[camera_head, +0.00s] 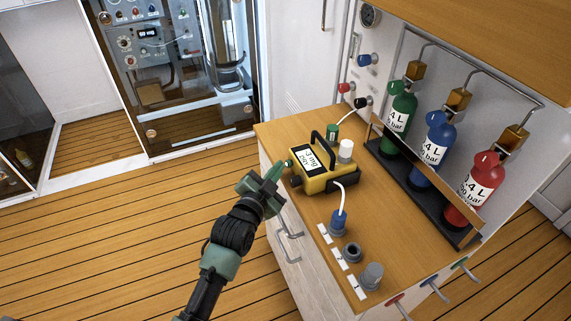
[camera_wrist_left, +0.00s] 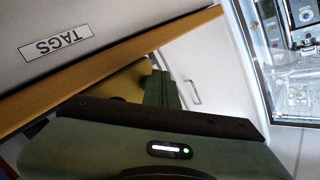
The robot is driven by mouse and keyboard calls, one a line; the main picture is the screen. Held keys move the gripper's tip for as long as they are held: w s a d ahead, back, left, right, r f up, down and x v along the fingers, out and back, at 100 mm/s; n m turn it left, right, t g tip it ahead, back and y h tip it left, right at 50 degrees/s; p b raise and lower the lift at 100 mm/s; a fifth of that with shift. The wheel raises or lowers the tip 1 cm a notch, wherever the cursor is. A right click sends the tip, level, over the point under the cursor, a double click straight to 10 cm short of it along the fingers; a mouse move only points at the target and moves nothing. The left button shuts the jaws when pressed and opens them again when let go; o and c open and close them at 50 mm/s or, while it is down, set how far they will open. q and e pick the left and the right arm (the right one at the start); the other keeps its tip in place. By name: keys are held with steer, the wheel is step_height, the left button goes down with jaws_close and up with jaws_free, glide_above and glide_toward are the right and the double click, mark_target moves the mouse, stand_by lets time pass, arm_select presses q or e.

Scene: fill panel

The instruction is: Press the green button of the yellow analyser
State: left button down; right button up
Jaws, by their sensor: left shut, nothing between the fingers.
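The yellow analyser (camera_head: 318,186) stands near the left edge of the wooden counter, with a black handle on top and a display facing left. Its small green button (camera_head: 289,163) shows at its left end, close to my fingertips. My left gripper (camera_head: 278,173) is shut and empty, its green fingers pointing at that end from beyond the counter edge. I cannot tell whether they touch the button. In the left wrist view the shut fingers (camera_wrist_left: 162,91) stand in front of part of the yellow body (camera_wrist_left: 118,84); the button is hidden there. My right gripper is out of view.
The wooden counter (camera_head: 290,130) also holds a green-capped fitting (camera_head: 332,132), a white-capped one (camera_head: 346,150), a blue fitting with a white tube (camera_head: 338,222) and grey sockets. Green, blue and red gas bottles (camera_head: 471,190) stand in a rack at right. Open floor lies left.

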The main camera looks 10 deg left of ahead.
arm_select(q)
steer(key=shift+s+a, duration=0.4)
steer(key=shift+a, duration=0.15)
steer(key=shift+a+p, duration=0.1)
steer(key=shift+p, duration=0.25)
steer(key=shift+s+a+p, duration=0.3)
steer(key=shift+s+a, duration=0.25)
steer(key=shift+a, duration=0.25)
steer(key=shift+s+a+p, duration=0.3)
steer(key=shift+s+a, duration=0.25)
steer(key=shift+a, duration=0.25)
steer(key=shift+s+a+p, duration=0.3)
steer(key=shift+s+a, duration=0.25)
steer(key=shift+a, duration=0.25)
